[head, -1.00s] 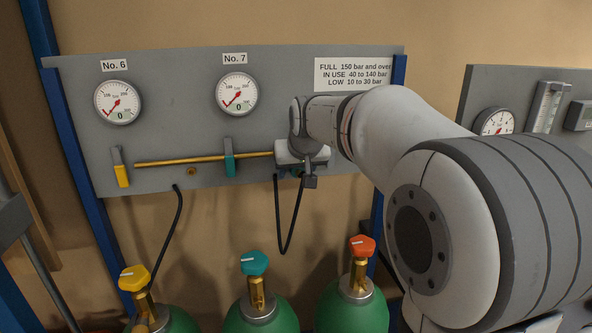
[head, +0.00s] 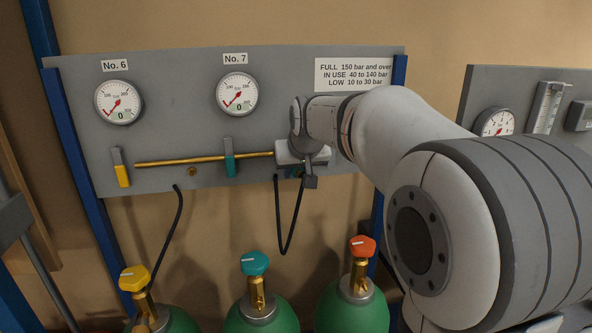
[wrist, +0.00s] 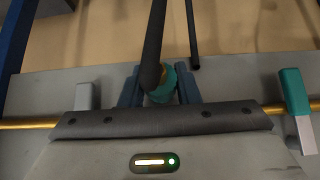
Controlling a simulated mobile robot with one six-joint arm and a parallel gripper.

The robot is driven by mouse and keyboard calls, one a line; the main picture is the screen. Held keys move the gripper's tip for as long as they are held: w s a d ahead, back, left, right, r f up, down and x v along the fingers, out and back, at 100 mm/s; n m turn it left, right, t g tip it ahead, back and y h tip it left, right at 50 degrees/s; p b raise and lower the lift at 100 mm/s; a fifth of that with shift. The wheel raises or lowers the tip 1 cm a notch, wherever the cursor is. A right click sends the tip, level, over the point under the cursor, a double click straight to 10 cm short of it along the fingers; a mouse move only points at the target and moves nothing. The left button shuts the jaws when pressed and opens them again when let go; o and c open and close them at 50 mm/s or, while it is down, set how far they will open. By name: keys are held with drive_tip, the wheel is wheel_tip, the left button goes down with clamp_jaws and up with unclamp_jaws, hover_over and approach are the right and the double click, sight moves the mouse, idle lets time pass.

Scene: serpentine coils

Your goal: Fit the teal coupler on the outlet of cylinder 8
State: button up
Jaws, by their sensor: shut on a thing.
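My gripper (head: 298,172) is in front of the lower right of the grey panel in the head view. In the wrist view its two fingers (wrist: 159,92) are shut on the teal coupler (wrist: 161,83), with a thick black hose (wrist: 153,45) running from it. In the head view the coupler is mostly hidden by my gripper, and the hose (head: 280,235) hangs in a loop below. Three green cylinders stand below, with yellow (head: 134,278), teal (head: 254,263) and orange-red (head: 361,246) valve knobs. No number shows on the cylinders, so I cannot tell which is cylinder 8.
The panel (head: 180,75) carries gauges No. 6 (head: 118,102) and No. 7 (head: 237,94), a brass pipe (head: 190,160), a yellow-tipped lever (head: 121,172) and a teal-tipped lever (head: 229,163). Another hose (head: 172,235) hangs toward the yellow-knobbed cylinder. Blue posts flank the panel.

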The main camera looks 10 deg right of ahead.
clamp_jaws()
drive_tip(key=shift+s, duration=0.15)
drive_tip(key=shift+s+b, duration=1)
drive_tip(key=shift+s, duration=1.3)
